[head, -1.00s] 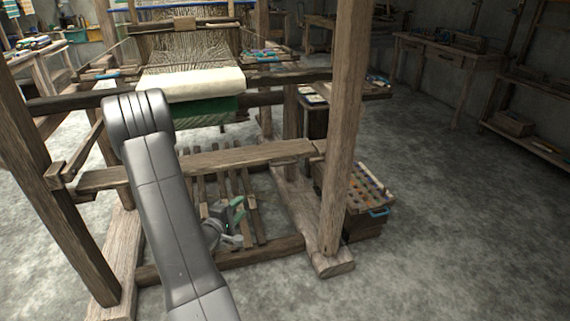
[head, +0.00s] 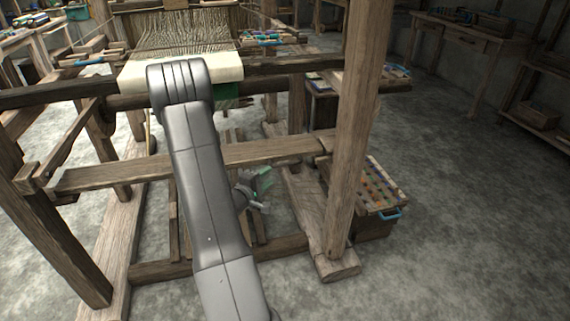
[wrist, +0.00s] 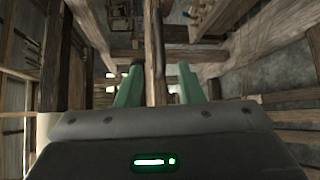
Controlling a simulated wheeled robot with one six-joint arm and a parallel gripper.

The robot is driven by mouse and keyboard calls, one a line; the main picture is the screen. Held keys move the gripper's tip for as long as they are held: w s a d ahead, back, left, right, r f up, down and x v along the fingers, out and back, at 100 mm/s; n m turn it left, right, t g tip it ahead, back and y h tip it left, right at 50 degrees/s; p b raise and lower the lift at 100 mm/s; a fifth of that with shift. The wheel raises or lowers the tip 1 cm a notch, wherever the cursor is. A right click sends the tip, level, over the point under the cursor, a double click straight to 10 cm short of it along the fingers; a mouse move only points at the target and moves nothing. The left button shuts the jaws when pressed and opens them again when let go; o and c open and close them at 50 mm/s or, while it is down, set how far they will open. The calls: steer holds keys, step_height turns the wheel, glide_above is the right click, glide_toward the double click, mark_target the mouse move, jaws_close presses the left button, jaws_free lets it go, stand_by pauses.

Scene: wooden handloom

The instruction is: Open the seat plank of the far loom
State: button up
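The seat plank (head: 270,150) runs level across the front of the wooden loom, between its two side frames. My grey arm crosses in front of it and hides part of its left half. My gripper (head: 260,188) has green fingers and is low, just below the plank in the head view, right of the arm. In the wrist view my gripper (wrist: 158,84) shows its two green fingers apart. A narrow wooden bar (wrist: 155,55) appears in line with the gap between them; I cannot tell whether it lies between the fingers or beyond them.
A thick front post (head: 355,130) stands right of my gripper. A box of colored spools (head: 385,212) with a blue handle sits beyond it. Treadle bars lie under the plank, above a low crossbeam (head: 160,272). Cream cloth (head: 135,72) is wound behind. The floor at right is clear.

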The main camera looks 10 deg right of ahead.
mark_target(282, 165)
steer(key=b+x, duration=0.1)
steer(key=x, duration=1)
jaws_close()
